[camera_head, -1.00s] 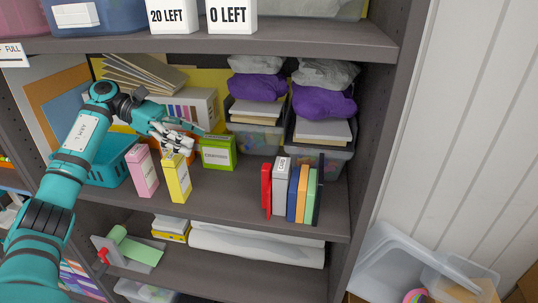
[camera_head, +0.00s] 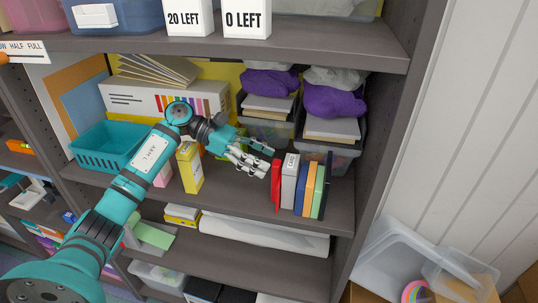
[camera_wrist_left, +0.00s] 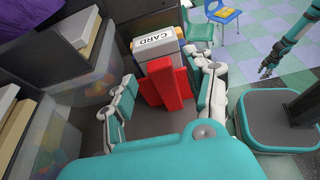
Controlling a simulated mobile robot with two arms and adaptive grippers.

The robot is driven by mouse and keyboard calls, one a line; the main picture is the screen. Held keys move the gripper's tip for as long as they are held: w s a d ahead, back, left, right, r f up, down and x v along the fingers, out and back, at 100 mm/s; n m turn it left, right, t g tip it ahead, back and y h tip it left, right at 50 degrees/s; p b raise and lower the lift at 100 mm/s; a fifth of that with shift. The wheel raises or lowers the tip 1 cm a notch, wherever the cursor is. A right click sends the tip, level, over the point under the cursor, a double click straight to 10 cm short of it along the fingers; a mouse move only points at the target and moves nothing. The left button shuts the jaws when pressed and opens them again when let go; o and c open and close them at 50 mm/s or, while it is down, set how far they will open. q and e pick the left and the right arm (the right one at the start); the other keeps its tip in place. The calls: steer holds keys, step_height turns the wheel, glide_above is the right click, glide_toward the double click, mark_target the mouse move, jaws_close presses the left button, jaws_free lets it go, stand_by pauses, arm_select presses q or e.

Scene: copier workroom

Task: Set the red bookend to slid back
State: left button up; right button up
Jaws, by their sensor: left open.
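The red bookend (camera_head: 276,186) stands upright on the middle shelf, at the left end of a short row of books. In the left wrist view the red bookend (camera_wrist_left: 168,88) shows its upright plate and a raised red part, in front of the grey CARD box. My left gripper (camera_head: 264,160) is open, just left of and above the bookend. In the left wrist view its fingers (camera_wrist_left: 166,84) lie on either side of the bookend, and I see no grip on it. My right gripper (camera_wrist_left: 268,66) hangs small at the upper right of the wrist view; its opening is unclear.
The grey CARD box (camera_head: 290,178) and several thin coloured books stand right of the bookend. A yellow box (camera_head: 190,170) and a teal basket (camera_head: 96,152) are to the left. Clear bins with purple bundles (camera_head: 333,101) stand behind. The shelf above (camera_head: 330,42) overhangs.

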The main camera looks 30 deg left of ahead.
arm_select(q)
steer(key=shift+x, duration=1.1)
jaws_close()
